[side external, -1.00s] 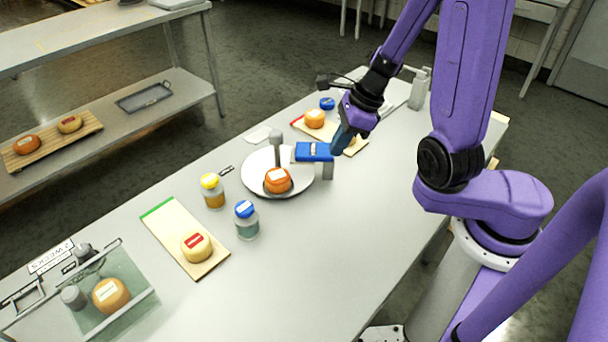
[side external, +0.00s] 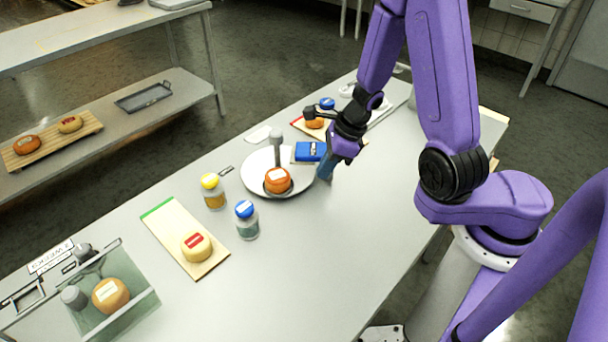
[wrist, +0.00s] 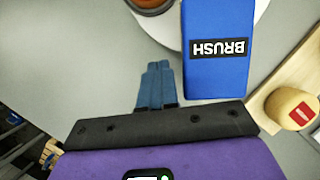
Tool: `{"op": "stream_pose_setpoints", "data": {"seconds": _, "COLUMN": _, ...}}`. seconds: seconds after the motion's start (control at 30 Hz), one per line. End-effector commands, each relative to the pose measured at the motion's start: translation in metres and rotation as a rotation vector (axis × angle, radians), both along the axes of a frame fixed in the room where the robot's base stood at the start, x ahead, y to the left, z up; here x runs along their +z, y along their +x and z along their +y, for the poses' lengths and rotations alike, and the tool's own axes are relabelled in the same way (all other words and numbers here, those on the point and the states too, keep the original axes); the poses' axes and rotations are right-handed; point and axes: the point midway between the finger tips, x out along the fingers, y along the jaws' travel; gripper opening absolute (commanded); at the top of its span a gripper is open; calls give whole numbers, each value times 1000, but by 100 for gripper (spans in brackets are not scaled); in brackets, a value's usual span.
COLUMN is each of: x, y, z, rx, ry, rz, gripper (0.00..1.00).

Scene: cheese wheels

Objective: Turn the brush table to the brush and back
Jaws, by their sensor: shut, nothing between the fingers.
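The brush table is a round white disc (side external: 252,180) on the bench, with an upright grey peg (side external: 277,145) toward its far side. An orange cheese wheel (side external: 277,181) with a pale label sits near its front edge. The blue brush block (side external: 309,152) stands over the disc's right side; the wrist view shows it labelled BRUSH (wrist: 218,75). My gripper (side external: 324,172) is shut and empty, low beside the disc's right edge, near the brush. In the wrist view its blue fingertips (wrist: 155,70) are together, left of the brush, below the disc. Whether they touch anything is unclear.
A yellow-capped jar (side external: 212,190) and a blue-capped jar (side external: 246,220) stand front-left of the disc. A board (side external: 170,225) holds a yellow cheese. Another cheese (side external: 314,122) sits on a board behind my gripper. A glass tank (side external: 130,300) is front left. The bench's right front is clear.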

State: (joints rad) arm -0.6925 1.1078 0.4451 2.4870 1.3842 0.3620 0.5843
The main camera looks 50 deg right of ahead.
Motion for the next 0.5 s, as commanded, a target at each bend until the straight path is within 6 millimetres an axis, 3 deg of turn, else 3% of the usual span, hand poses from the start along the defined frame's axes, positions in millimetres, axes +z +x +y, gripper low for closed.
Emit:
{"op": "stream_pose_setpoints", "data": {"seconds": 0.33, "x": -26, "y": 7, "z": 7, "rx": 0, "ry": 0, "rz": 1, "gripper": 0}}
{"op": "stream_pose_setpoints", "data": {"seconds": 0.5, "x": -26, "y": 20, "z": 20, "rx": 5, "ry": -2, "rz": -1, "gripper": 0}}
